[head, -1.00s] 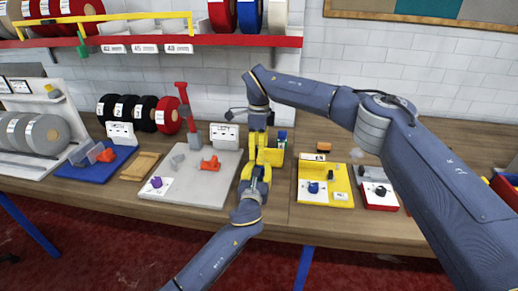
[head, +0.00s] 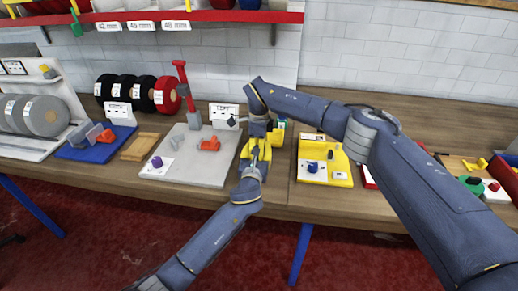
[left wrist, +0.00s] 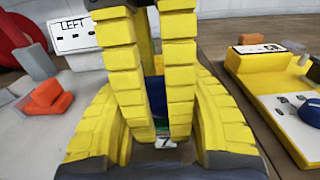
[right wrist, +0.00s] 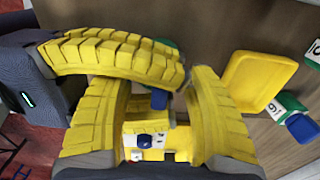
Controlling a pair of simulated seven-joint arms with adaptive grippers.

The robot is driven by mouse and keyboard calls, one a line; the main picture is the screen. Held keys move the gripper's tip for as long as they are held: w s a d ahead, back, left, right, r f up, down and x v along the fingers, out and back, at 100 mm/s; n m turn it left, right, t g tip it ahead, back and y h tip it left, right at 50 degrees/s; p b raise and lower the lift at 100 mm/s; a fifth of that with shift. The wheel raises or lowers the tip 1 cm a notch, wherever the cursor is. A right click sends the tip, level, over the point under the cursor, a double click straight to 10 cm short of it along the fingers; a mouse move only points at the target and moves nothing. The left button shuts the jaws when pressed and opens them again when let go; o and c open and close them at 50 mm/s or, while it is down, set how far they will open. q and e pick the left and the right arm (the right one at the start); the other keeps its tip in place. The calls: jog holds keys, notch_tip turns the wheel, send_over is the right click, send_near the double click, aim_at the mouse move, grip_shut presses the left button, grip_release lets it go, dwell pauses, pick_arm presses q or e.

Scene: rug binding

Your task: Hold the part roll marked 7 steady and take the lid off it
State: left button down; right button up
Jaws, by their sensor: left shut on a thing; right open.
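The part roll marked 7 (left wrist: 163,143) shows in the left wrist view as a blue piece with green and a white label, between my left fingers. My left gripper (head: 256,152) is shut on it above the bench.
A yellow tray (right wrist: 262,82) lies beside another green-and-blue roll (right wrist: 285,110) with a white label. A grey board (head: 190,172) marked LEFT stands left of my grippers. A yellow board (head: 340,165) is on the right. Red and black rolls stand at the back left.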

pick_arm(q)
jog(key=shift+f, duration=0.15)
pick_arm(e)
jog(key=shift+c, duration=0.2)
grip_shut()
pick_arm(q)
jog(key=shift+f, duration=0.1)
pick_arm(e)
jog(key=shift+o, duration=0.2)
grip_release()
jog(key=shift+r, duration=0.15)
pick_arm(q)
jog(key=shift+a, duration=0.1)
pick_arm(e)
jog(key=shift+r, duration=5.9)
pick_arm(q)
jog(key=c, duration=1)
grip_release()
jog(key=shift+s, duration=0.1)
